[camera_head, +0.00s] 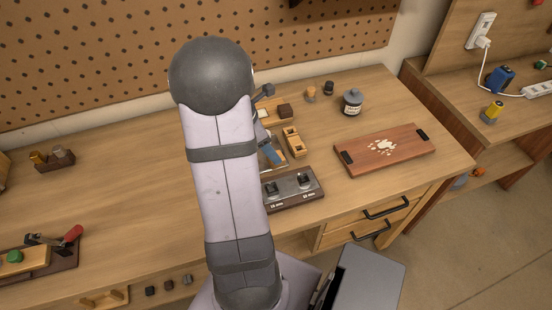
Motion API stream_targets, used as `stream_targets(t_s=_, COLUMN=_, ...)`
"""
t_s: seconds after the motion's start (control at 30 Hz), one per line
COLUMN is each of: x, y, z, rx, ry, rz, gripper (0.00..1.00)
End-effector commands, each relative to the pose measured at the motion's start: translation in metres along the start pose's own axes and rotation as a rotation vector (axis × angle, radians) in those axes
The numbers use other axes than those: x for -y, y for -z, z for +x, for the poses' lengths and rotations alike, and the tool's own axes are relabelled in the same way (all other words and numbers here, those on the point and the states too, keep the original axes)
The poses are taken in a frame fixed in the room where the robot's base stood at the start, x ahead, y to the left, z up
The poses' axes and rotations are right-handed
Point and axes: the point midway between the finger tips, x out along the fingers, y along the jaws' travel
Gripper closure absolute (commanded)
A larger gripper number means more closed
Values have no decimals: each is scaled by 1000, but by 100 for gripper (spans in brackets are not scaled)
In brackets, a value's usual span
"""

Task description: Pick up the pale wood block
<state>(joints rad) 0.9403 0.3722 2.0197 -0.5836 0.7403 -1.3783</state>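I cannot single out the pale wood block with certainty. A light wooden piece with dark slots (293,142) lies just right of my arm on the workbench. A small pale tan piece (310,93) stands farther back, near a dark brown block (285,110). My arm crosses the middle of the view and covers part of this cluster. I cannot make out my gripper; the arm seems to hide it, so its opening and anything in it do not show.
A dark switch panel (292,190) sits near the bench's front edge. A reddish board with dark end handles (385,150) lies to the right, with a lidded jar (352,102) behind it. A red-handled tool (70,237) lies far left. The bench's left middle is clear.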

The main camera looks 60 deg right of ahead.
Motion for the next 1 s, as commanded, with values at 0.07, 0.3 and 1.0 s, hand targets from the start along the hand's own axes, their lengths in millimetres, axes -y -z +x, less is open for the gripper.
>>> stream_targets(t_s=0.07, x=0, y=0, z=1, rx=0, ry=0, rz=0, gripper=43)
stream_targets(t_s=0.3, x=1, y=2, z=16, rx=-1, ry=5, rz=-1, gripper=43)
stream_targets(t_s=1.0, x=-1, y=4, z=52, rx=-1, ry=-1, rz=0, gripper=64)
